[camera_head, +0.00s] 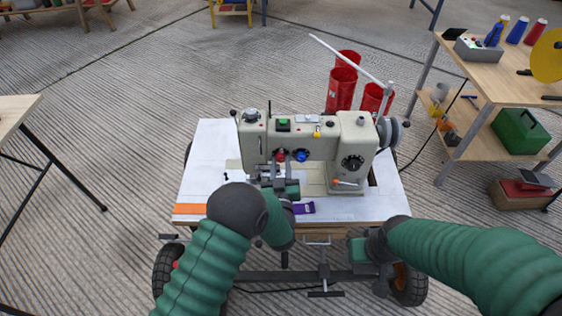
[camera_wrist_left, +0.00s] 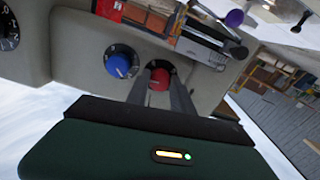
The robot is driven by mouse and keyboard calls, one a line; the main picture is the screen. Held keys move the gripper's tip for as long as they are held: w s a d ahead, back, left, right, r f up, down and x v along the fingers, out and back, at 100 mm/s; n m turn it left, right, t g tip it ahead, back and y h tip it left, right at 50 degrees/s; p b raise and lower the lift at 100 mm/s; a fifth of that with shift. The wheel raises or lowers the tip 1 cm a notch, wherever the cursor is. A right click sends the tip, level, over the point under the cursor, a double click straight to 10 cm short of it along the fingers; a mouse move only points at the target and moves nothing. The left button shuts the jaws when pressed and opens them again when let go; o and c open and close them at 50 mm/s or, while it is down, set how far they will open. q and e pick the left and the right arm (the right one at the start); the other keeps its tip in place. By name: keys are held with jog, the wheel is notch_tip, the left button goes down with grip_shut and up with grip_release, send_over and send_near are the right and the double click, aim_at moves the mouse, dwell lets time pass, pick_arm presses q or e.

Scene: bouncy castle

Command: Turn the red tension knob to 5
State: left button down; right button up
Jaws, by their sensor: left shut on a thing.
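The red tension knob (camera_head: 281,156) is on the front of a cream sewing machine (camera_head: 310,138), just left of a blue knob (camera_head: 301,155). In the left wrist view the red knob (camera_wrist_left: 159,76) sits between the two fingers of my left gripper (camera_wrist_left: 160,82), which is shut on it. The blue knob (camera_wrist_left: 118,62) is beside it with a white pointer line and scale marks. The red knob's pointer and numbers are hidden by the fingers. In the head view my left gripper (camera_head: 272,168) reaches up to the machine's front. My right gripper (camera_head: 362,252) is low, by the table's front edge; its jaws are unclear.
The machine stands on a white-topped wheeled table (camera_head: 215,150). A black dial (camera_head: 352,162) is on its right part. A purple item (camera_head: 304,208) and an orange strip (camera_head: 189,209) lie at the front. Red thread cones (camera_head: 341,90) stand behind. A wooden workbench (camera_head: 500,85) is at right.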

pick_arm(q)
jog(key=shift+s+d+f+m, duration=0.1)
jog(key=shift+s+f+m, duration=0.1)
jog(key=shift+f+m, duration=0.35)
jog(key=shift+r+m, duration=0.15)
jog(key=shift+m, duration=0.1)
jog(key=c, duration=1.4)
grip_release()
jog(key=shift+o, duration=1.4)
jog(key=shift+w, duration=0.1)
jog(key=shift+r, duration=0.2)
